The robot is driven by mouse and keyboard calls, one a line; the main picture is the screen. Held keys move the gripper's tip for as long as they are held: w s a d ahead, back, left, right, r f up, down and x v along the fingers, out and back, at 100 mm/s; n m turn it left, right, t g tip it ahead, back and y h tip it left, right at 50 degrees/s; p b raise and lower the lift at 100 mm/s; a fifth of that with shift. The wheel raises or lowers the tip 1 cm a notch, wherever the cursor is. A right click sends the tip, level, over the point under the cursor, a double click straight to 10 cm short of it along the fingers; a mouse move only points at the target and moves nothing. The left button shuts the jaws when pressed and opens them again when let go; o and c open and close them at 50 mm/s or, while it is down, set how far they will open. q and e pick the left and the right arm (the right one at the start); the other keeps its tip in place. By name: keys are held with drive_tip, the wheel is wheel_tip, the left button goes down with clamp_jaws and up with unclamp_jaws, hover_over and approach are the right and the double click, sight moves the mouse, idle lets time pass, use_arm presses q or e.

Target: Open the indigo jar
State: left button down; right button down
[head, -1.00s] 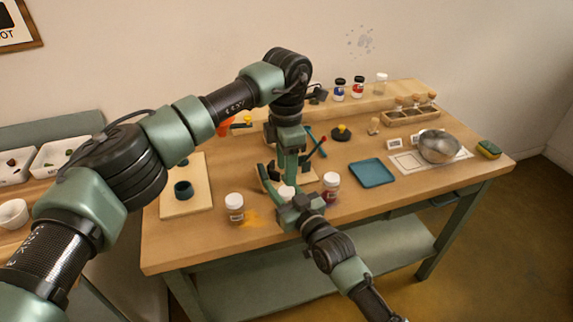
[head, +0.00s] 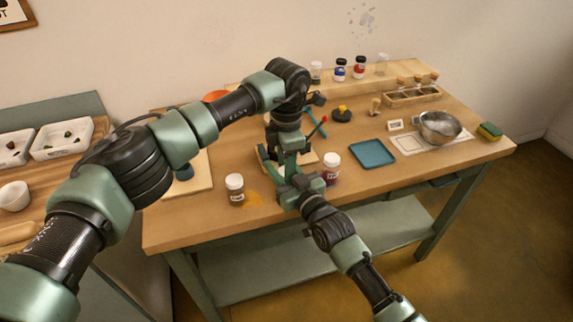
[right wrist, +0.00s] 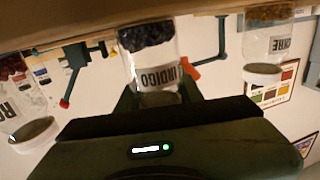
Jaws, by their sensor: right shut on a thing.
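The indigo jar (right wrist: 148,55) shows in the right wrist view, upside down there, as clear glass with dark blue lumps and an INDIGO label. My right gripper (right wrist: 160,98) is shut around its lid end; the fingers hide the lid, so I cannot tell whether it is still seated. In the head view my right gripper (head: 290,182) is near the table's front edge, and the two grippers hide the jar. My left gripper (head: 277,160) hangs down just behind it. Its fingertips are hidden, so its opening is unclear.
A white-lidded ochre jar (head: 235,190) stands left, beside a yellow-orange stain. A blue tray (head: 372,153) and metal bowl (head: 440,126) are farther right. Table (head: 395,180) is clear in front of the tray.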

use_arm(q)
drive_tip(key=n, duration=0.3)
drive_tip(key=c, duration=0.9)
unclamp_jaws()
drive_tip(key=shift+r, duration=0.1)
drive_tip(key=shift+r, duration=2.25)
use_arm(e)
drive_tip(key=c, duration=0.8)
unclamp_jaws()
drive_tip(key=shift+c, duration=0.2)
